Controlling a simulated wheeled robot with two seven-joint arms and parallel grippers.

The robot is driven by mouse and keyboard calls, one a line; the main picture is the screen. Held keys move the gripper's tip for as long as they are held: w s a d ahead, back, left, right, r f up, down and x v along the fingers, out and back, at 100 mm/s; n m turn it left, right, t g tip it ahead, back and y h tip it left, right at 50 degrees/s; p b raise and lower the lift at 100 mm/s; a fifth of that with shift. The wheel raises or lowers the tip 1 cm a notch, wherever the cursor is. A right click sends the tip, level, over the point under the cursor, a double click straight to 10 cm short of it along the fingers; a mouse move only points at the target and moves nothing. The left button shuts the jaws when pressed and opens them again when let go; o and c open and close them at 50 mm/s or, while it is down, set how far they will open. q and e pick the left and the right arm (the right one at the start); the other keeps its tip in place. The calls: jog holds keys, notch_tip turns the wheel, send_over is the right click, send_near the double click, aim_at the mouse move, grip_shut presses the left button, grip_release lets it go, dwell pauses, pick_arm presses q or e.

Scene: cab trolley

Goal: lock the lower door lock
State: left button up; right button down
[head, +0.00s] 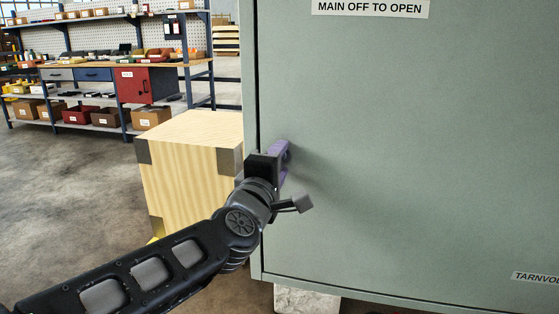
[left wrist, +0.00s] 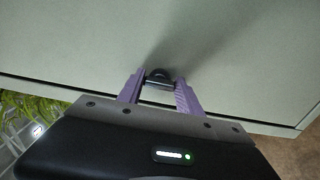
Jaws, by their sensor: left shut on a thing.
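The grey-green cabinet door (head: 420,150) fills the right of the head view and is shut. The lower door lock (left wrist: 158,78) is a small dark piece near the door's edge in the left wrist view. My left gripper (left wrist: 158,92) has its purple fingers on both sides of the lock and is shut on it. In the head view the left gripper (head: 284,152) is against the door near its left edge, and it hides the lock. My right gripper is not in view.
A pale wooden crate (head: 190,165) with dark corners stands just left of the cabinet, close behind my left wrist. A workbench (head: 105,72) with shelves and bins stands farther back left. Open concrete floor (head: 60,190) lies between.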

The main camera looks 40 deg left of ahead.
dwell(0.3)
pick_arm(q)
jog(key=o, duration=1.4)
jog(key=p+v, duration=0.2)
jog(key=v, duration=0.6)
jog(key=shift+w, duration=0.1)
